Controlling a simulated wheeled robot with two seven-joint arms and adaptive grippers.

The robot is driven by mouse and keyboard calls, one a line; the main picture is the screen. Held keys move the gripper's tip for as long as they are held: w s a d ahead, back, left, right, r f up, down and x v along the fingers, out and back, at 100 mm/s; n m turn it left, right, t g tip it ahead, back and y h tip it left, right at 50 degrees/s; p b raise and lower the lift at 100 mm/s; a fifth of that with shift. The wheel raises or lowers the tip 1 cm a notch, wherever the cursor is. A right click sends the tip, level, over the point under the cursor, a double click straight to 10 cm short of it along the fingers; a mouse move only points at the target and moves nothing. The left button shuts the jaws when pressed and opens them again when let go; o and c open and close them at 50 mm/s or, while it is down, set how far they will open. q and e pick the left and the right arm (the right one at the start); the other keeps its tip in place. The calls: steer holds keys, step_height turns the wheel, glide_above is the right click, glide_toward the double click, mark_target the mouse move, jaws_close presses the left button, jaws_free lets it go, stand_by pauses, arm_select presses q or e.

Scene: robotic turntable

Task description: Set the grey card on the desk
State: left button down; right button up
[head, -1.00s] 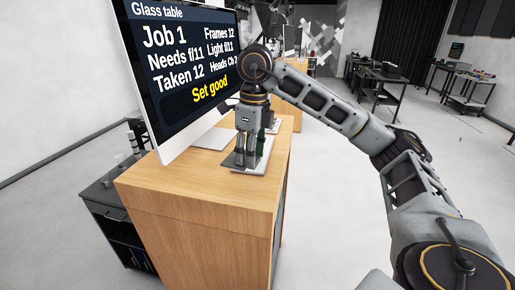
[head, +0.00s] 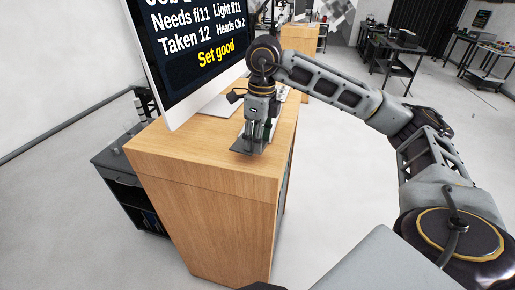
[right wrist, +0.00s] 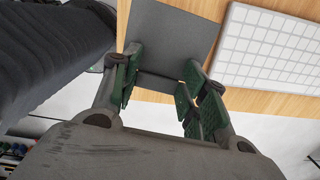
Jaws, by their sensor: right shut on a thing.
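The grey card (head: 246,146) is a flat, plain grey sheet at the right gripper's fingertips, over the wooden desk top (head: 190,138) near its right side. In the right wrist view the card (right wrist: 172,38) extends from between the fingers, with bare wood around it. My right gripper (head: 252,145) points down and is shut on the card; its green-padded fingers (right wrist: 158,84) are at the card's near edge. The card is very close to the desk top; I cannot tell whether it touches. My left gripper is not in view.
A monitor (head: 195,50) stands at the desk's back left. A white keyboard (right wrist: 268,48) lies right beside the card in the right wrist view. The front left of the desk top is clear. A dark cabinet (head: 125,180) stands left of the desk.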

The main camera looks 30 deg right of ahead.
steer(key=shift+f, duration=0.1)
steer(key=shift+f, duration=1.8)
steer(key=shift+f, duration=0.1)
steer(key=o, duration=0.8)
steer(key=shift+o, duration=0.2)
steer(key=r, duration=1)
steer(key=shift+s+d+r, duration=0.15)
steer(key=shift+s+r, duration=0.1)
steer(key=shift+s, duration=0.05)
steer(key=shift+s+r+p, duration=0.1)
steer(key=shift+r+p, duration=0.2)
steer(key=shift+r, duration=0.55)
